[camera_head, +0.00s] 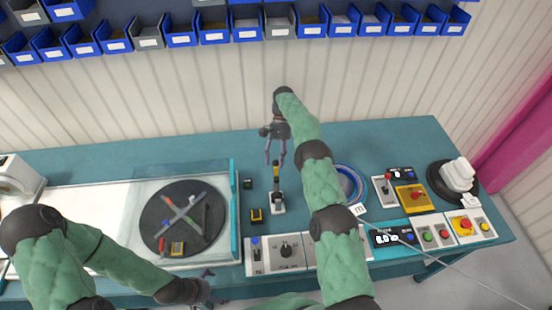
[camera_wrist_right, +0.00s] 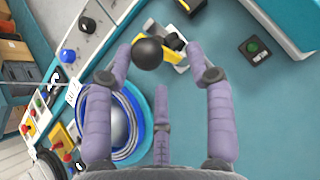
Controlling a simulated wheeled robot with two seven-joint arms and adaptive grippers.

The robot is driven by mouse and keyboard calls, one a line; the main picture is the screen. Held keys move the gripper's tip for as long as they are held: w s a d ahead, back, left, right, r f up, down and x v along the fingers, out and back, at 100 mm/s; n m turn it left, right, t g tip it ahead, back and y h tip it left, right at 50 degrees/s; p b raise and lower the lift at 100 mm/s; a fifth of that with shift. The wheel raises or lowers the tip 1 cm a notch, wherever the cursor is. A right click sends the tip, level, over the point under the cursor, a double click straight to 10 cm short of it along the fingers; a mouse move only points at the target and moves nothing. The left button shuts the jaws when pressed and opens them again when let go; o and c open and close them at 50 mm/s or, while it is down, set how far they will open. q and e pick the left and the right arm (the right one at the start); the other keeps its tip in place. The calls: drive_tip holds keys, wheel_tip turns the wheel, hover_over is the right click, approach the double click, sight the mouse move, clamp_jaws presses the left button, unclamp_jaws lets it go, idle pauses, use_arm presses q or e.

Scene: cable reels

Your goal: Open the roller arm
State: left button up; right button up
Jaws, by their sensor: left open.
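The roller arm (camera_head: 276,174) is a small upright lever with a black and yellow top on a white base, near the middle of the table. In the right wrist view, its black ball end (camera_wrist_right: 147,53) and yellow part (camera_wrist_right: 178,56) show. My right gripper (camera_head: 275,162) is just above it with fingers apart. In the wrist view, the right gripper (camera_wrist_right: 166,68) is open, and the ball appears between its fingertips, closer to the left one. I cannot tell whether they touch. My left gripper (camera_head: 211,287) is open and empty at the table's front edge.
A dark turntable (camera_head: 186,218) with a cross of coloured parts lies left, beside a clear guard (camera_head: 236,205). Button panels (camera_head: 286,254) line the front edge. Blue bins (camera_head: 181,33) hang on the back wall.

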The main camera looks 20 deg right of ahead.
drive_tip(key=shift+w+a+r, duration=0.1)
drive_tip(key=shift+a+r, duration=0.1)
drive_tip(key=shift+r, duration=0.25)
idle(0.3)
